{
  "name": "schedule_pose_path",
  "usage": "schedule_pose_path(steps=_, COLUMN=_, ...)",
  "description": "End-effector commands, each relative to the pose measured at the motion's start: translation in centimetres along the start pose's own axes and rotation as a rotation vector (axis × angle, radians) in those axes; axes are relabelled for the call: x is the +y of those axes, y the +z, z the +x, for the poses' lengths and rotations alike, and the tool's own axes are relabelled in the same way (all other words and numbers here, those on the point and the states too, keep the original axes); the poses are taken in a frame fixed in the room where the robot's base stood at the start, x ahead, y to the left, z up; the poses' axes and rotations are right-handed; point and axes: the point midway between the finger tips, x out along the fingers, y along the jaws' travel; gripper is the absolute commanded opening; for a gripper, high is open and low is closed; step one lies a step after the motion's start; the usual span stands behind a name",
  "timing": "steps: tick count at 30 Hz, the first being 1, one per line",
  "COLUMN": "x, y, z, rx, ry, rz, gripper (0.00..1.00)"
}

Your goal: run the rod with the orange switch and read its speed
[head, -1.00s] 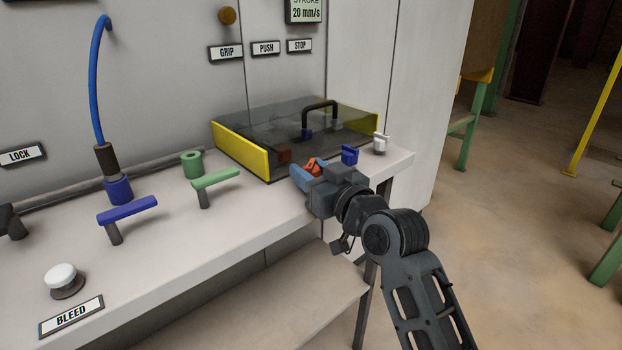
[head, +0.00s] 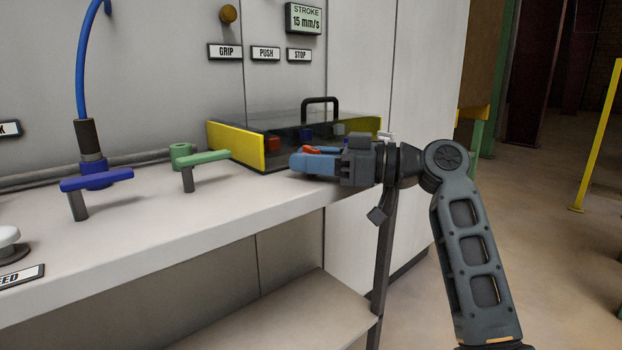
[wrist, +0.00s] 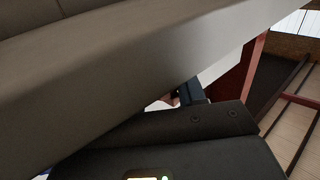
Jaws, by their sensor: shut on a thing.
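The orange switch (head: 311,150) is at the bench's right part, mostly hidden by my gripper (head: 298,161). My gripper's blue fingers are shut on it, coming in from the right, with a strip of orange showing above them. The display (head: 304,18) on the wall panel reads "STROKE 15 mm/s". No rod can be made out clearly. The wrist view is filled by close, dark surfaces and does not show the fingertips or the switch clearly.
A yellow-edged box (head: 236,146) with a dark clear cover and black handle stands just behind my gripper. A white switch (head: 386,136) is partly hidden behind my wrist. Green (head: 206,158) and blue (head: 97,180) levers stand left. GRIP, PUSH and STOP labels are on the wall.

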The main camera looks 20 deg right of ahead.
Motion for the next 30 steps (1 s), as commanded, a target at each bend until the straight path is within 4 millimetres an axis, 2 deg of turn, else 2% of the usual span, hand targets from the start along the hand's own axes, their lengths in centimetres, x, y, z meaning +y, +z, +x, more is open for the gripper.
schedule_pose_path(steps=12, x=0.0, y=0.19, z=0.04, rx=-0.002, ry=-0.165, rz=0.004, gripper=0.09)
schedule_pose_path(steps=27, x=-0.03, y=0.15, z=0.07, rx=-0.003, ry=-0.181, rz=0.004, gripper=0.09)
schedule_pose_path(steps=28, x=-0.03, y=0.15, z=0.07, rx=-0.003, ry=-0.181, rz=0.004, gripper=0.42)
schedule_pose_path(steps=30, x=-0.03, y=0.14, z=0.07, rx=-0.003, ry=-0.18, rz=0.004, gripper=0.48)
